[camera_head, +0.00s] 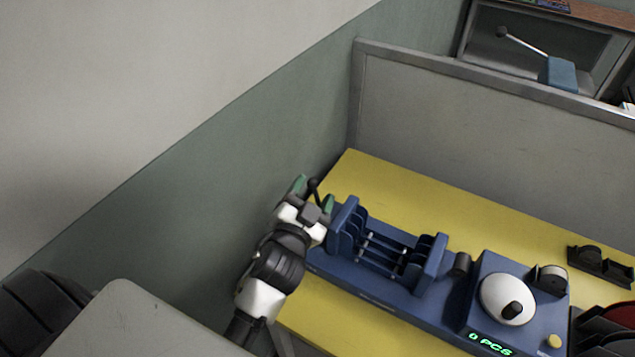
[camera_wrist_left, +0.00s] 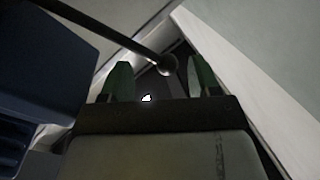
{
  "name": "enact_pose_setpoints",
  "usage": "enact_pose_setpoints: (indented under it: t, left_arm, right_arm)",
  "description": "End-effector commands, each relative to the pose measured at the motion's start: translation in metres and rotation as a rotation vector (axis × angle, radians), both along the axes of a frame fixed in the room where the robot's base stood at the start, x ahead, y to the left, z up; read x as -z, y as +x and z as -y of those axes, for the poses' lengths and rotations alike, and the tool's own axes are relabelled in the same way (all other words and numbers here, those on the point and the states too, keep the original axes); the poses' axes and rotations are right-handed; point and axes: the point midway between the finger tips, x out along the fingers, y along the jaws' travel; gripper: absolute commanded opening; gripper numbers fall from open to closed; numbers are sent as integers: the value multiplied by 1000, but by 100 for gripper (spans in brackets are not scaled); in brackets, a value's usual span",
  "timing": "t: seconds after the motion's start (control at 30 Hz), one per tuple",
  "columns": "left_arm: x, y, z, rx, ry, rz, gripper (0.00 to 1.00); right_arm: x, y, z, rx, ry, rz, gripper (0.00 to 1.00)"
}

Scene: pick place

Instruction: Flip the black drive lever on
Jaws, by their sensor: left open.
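The black drive lever (camera_head: 314,184), a thin dark rod with a ball knob, shows at the left end of the blue machine (camera_head: 380,297) on the yellow table. My left gripper (camera_head: 314,195) is open there, its green fingertips on either side of the lever in the head view. In the left wrist view the lever's rod (camera_wrist_left: 110,36) comes in from the upper left. Its knob (camera_wrist_left: 168,65) lies between the open fingers of my left gripper (camera_wrist_left: 162,79). I cannot tell whether a finger touches it. The lever's base is hidden. My right gripper is not in view.
The machine carries a slotted rack (camera_head: 385,250), a white dial (camera_head: 507,299) and a green "0 PCS" display (camera_head: 489,344). Black holders (camera_head: 600,266) stand at the right. A grey partition (camera_head: 480,125) closes the table's back; a green-grey wall is at left.

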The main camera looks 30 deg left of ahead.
Motion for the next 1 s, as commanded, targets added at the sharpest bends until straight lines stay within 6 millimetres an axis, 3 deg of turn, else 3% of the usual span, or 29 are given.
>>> enact_pose_setpoints:
  t: [0.2, 0.4, 0.73, 0.83, 1.0]
  left_arm:
    - [6, -44, 4, -2, -1, -3, 62]
    - [6, -63, 6, -2, 2, -3, 62]
    - [5, -67, 6, -2, 2, -1, 62]
    - [6, -67, 5, -2, -1, -3, 51]
    - [11, -65, -6, 1, -50, -31, 51]
  right_arm:
    - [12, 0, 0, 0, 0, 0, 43]
    - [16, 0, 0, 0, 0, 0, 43]
    - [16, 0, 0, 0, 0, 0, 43]
    - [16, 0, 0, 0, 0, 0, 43]
    - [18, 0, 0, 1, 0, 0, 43]
